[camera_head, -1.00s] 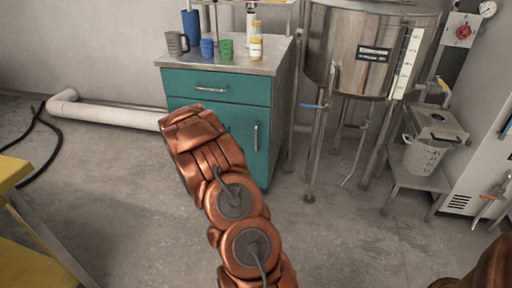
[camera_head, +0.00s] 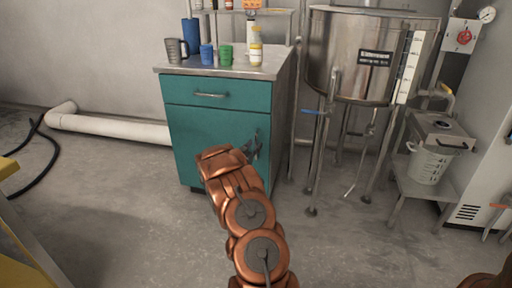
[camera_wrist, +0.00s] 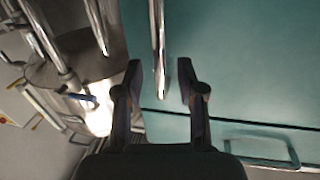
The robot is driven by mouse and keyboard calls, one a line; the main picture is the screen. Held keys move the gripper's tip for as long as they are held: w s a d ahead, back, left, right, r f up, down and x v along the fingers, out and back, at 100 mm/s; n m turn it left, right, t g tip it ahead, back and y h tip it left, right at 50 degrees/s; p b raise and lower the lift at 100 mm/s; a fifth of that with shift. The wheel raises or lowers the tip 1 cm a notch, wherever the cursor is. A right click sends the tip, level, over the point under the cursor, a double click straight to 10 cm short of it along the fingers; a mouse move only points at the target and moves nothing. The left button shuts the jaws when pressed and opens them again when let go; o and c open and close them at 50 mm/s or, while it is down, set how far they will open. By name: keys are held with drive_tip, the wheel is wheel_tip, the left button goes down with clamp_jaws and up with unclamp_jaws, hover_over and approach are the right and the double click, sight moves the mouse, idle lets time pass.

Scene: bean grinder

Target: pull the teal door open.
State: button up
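The teal door (camera_head: 200,132) is the lower front of a cabinet and looks closed. Its upright metal handle (camera_wrist: 157,45) is near the right edge in the head view, where my gripper (camera_head: 255,148) largely covers it. In the wrist view, the dark fingers of my gripper (camera_wrist: 163,88) are apart, with the end of the handle showing in the gap between them. I cannot tell whether either finger touches the handle.
A teal drawer (camera_head: 230,94) with a horizontal handle (camera_head: 211,95) is above the door. Cups and a bottle (camera_head: 256,48) stand on the top. A steel tank (camera_head: 350,60) on legs stands close at right. Bare floor (camera_head: 120,215) lies in front.

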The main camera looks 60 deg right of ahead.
drive_tip(key=shift+w+d+f, duration=0.1)
drive_tip(key=shift+w+d, duration=0.1)
drive_tip(key=shift+d, duration=1)
clamp_jaws()
